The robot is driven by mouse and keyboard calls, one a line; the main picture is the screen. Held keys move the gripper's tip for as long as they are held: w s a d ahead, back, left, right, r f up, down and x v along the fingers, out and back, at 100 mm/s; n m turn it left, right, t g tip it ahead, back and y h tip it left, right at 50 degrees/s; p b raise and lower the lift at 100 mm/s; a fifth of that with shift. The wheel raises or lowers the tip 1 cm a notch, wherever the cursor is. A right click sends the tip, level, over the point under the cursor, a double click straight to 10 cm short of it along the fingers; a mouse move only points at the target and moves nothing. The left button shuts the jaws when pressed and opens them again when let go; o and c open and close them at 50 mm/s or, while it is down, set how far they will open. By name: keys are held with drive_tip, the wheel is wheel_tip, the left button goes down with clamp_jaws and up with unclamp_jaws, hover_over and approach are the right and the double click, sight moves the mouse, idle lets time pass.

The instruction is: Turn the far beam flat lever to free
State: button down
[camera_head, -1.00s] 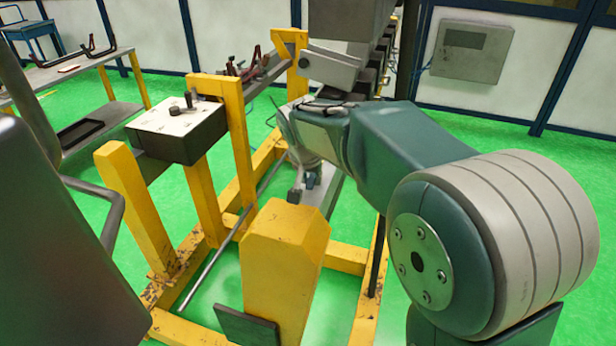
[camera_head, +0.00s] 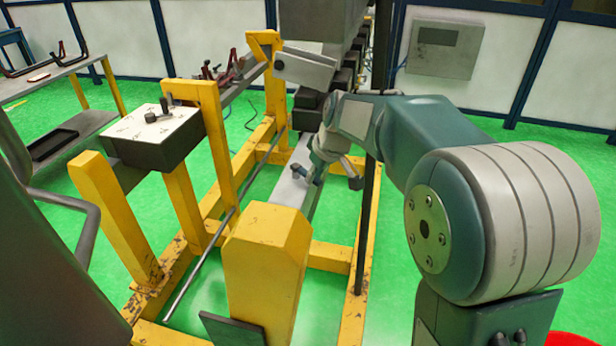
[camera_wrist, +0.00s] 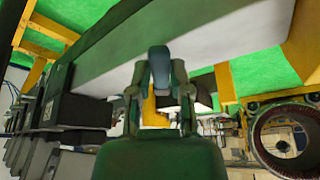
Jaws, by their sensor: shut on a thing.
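The far grey beam (camera_head: 289,186) runs low through the yellow frame, and its pale face crosses the wrist view (camera_wrist: 220,57). My gripper (camera_head: 320,176) is at this beam in the head view, small and partly merged with the parts around it. In the wrist view my gripper (camera_wrist: 158,68) has its two fingers closed on either side of a blue-grey lever (camera_wrist: 159,58), which lies against the beam. The lever's pivot and its exact angle are hidden by the fingers and palm.
Yellow posts (camera_head: 268,262) and a dark upright rod (camera_head: 367,215) stand close to my arm. A control box (camera_head: 155,137) with small levers is at the left. Dark blocks (camera_wrist: 72,110) line the machine, and a stator ring (camera_wrist: 288,138) shows at the wrist view's right.

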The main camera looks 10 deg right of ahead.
drive_tip(key=shift+w+d+f+n+g+y, duration=0.1)
drive_tip(key=shift+w+d+n+g+y, duration=0.3)
drive_tip(key=shift+n, duration=0.75)
drive_tip(key=shift+w+d+f+n+g+y, duration=0.15)
drive_tip(key=shift+w+d+n+g, duration=0.35)
drive_tip(key=shift+n, duration=0.6)
drive_tip(key=shift+w+d+r+n+g+y, duration=0.1)
drive_tip(key=shift+w+d+n+g+y, duration=0.3)
drive_tip(key=shift+n, duration=0.75)
drive_tip(key=shift+w, duration=0.25)
drive_tip(key=c, duration=0.6)
unclamp_jaws()
drive_tip(key=shift+o, duration=0.2)
drive_tip(key=v, duration=1.2)
